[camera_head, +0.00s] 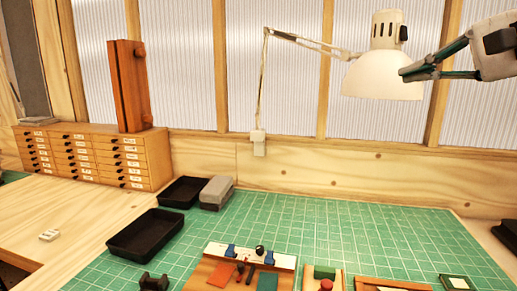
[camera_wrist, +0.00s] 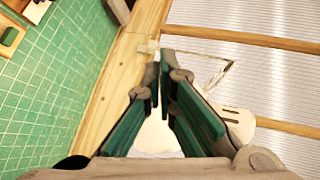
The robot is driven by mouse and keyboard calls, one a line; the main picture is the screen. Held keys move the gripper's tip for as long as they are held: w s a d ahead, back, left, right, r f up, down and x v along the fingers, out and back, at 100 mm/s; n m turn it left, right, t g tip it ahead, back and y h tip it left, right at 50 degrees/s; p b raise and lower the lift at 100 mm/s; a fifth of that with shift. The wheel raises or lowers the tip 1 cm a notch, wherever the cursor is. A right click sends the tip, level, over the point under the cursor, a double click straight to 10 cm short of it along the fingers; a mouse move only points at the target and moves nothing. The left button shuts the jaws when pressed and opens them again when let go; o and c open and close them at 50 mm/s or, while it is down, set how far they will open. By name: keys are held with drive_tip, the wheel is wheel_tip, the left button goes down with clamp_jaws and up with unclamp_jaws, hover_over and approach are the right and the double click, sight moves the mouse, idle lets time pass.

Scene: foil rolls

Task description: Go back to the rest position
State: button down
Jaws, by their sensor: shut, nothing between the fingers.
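My gripper (camera_head: 404,75) is raised at the upper right of the head view, high above the workbench. In that view it overlaps the white shade of the desk lamp (camera_head: 385,45). In the wrist view my gripper (camera_wrist: 160,75) has its green-padded fingers together at the tips, with nothing between them. No foil roll can be made out for certain in either view.
A green cutting mat (camera_head: 330,225) covers the bench. On it are black trays (camera_head: 145,232), a grey box (camera_head: 216,190) and a wooden fixture (camera_head: 225,272) at the front. A drawer cabinet (camera_head: 135,160) stands at the back left. The mat's right middle is clear.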

drive_tip(key=s+a+f+n+g+h, duration=0.1)
drive_tip(key=s+a+f+n+g, duration=0.1)
drive_tip(key=s+a+f, duration=0.4)
drive_tip(key=s+a+f+n+g+h, duration=0.2)
drive_tip(key=s+a+f+g, duration=0.15)
drive_tip(key=f, duration=0.45)
drive_tip(key=s+f+n+h, duration=0.5)
drive_tip(key=s+f, duration=0.4)
drive_tip(key=f, duration=0.3)
drive_tip(key=shift+s+f+n, duration=0.15)
drive_tip(key=shift+f+n, duration=0.05)
drive_tip(key=shift+n, duration=0.7)
drive_tip(key=shift+g, duration=0.25)
